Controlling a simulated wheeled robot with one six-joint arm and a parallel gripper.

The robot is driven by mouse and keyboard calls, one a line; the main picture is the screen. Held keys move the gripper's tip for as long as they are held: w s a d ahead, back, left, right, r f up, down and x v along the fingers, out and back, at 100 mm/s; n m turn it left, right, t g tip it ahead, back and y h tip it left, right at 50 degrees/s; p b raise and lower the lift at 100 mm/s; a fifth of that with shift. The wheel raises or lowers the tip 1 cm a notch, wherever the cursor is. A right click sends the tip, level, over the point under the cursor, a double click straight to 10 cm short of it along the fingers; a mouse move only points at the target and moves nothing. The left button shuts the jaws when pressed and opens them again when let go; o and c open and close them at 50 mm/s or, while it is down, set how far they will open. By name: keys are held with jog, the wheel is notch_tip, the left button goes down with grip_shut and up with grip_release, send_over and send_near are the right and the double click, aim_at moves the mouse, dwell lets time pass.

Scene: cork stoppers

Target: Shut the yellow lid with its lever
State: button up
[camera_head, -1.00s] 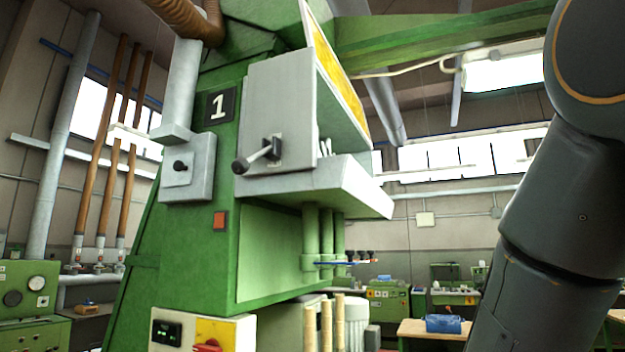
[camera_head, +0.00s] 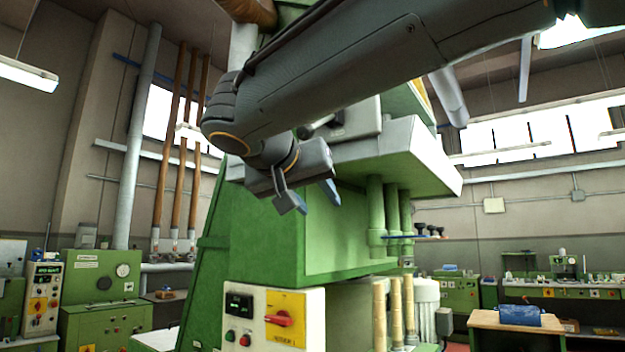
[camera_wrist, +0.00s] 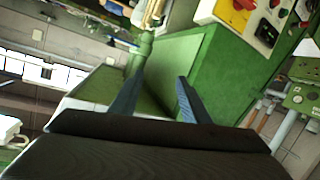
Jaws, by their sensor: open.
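The yellow lid (camera_head: 422,96) shows only as a narrow yellow strip at the top of the green machine, standing raised and mostly hidden behind my arm. Its lever (camera_head: 322,124) sticks out from the side of the grey housing, with its dark knob end just above my wrist and partly covered by it. My gripper (camera_head: 310,198) is open and empty, below the lever in the picture, in front of the machine's green side. In the wrist view, my gripper's two fingers (camera_wrist: 157,88) stand apart with nothing between them. I cannot make out the lid or lever there.
A control box with a red switch on yellow (camera_head: 284,318) sits low on the machine. Green pillars (camera_head: 376,215) stand under the shelf. A wooden bench (camera_head: 520,322) stands at the right.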

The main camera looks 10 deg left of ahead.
aim_at(302, 130)
jog(key=s+r+m+t, duration=0.1)
jog(key=s+r, duration=0.1)
jog(key=r, duration=0.2)
jog(key=s+a+r+m+t, duration=0.1)
jog(key=r, duration=0.3)
jog(key=s+a+r+t, duration=0.1)
jog(key=s+r, duration=0.1)
jog(key=r, duration=0.2)
jog(key=shift+s+r+m, duration=0.3)
jog(key=shift+s+m, duration=0.05)
jog(key=shift+m, duration=0.05)
jog(key=w+p, duration=0.2)
jog(key=w, duration=0.5)
jog(key=shift+w+d+p, duration=0.25)
jog(key=shift+d+p, duration=0.05)
jog(key=shift+d, duration=0.1)
jog(key=shift+r, duration=0.1)
grip_shut()
